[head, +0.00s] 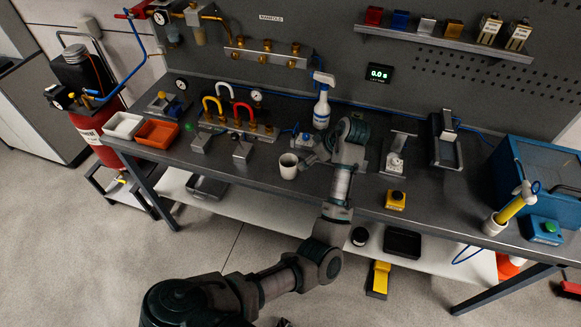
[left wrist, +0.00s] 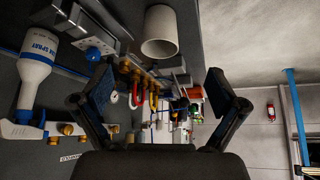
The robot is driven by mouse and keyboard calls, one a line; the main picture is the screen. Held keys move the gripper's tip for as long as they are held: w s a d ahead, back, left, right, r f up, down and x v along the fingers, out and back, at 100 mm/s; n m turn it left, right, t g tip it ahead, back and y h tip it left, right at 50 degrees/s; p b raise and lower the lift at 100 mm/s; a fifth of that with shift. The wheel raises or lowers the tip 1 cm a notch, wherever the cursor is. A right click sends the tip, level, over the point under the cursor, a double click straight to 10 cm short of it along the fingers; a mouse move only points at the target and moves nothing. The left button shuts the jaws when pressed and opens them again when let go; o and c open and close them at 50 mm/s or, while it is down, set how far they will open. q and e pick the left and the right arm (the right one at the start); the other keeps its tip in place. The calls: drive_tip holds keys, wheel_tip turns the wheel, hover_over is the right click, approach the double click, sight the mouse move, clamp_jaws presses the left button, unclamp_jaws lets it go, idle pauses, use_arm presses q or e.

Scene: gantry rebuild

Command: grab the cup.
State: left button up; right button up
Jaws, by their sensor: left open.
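A white cup (head: 288,166) stands upright near the front edge of the dark workbench (head: 262,177). My left gripper (head: 310,157) is just right of the cup in the head view, low over the bench, with its fingers pointing toward it. In the left wrist view the two fingers of my left gripper (left wrist: 160,85) are spread wide with nothing held between them. The cup (left wrist: 160,35) shows there at the top middle, beyond the fingertips and apart from them. My right gripper is in neither view.
A white spray bottle (head: 321,108) stands behind my gripper. A fitting with red, white and yellow hoses (head: 240,115) stands left of the cup. A blue-knobbed block (head: 302,139) sits close behind the cup. A yellow button box (head: 396,200) stands right of my arm.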

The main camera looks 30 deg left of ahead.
use_arm(q)
approach(289, 166)
drive_tip(key=shift+s+a+f, duration=0.15)
drive_tip(key=shift+s, duration=0.35)
drive_tip(key=shift+s+a+f, duration=0.1)
drive_tip(key=shift+s+f, duration=0.1)
drive_tip(key=shift+s, duration=0.35)
drive_tip(key=shift+a+f, duration=0.6)
drive_tip(key=x, duration=0.3)
drive_tip(key=shift+w+a+f, duration=0.15)
drive_tip(key=shift+w+f, duration=0.1)
drive_tip(key=shift+a, duration=0.2)
drive_tip(key=c, duration=1.1)
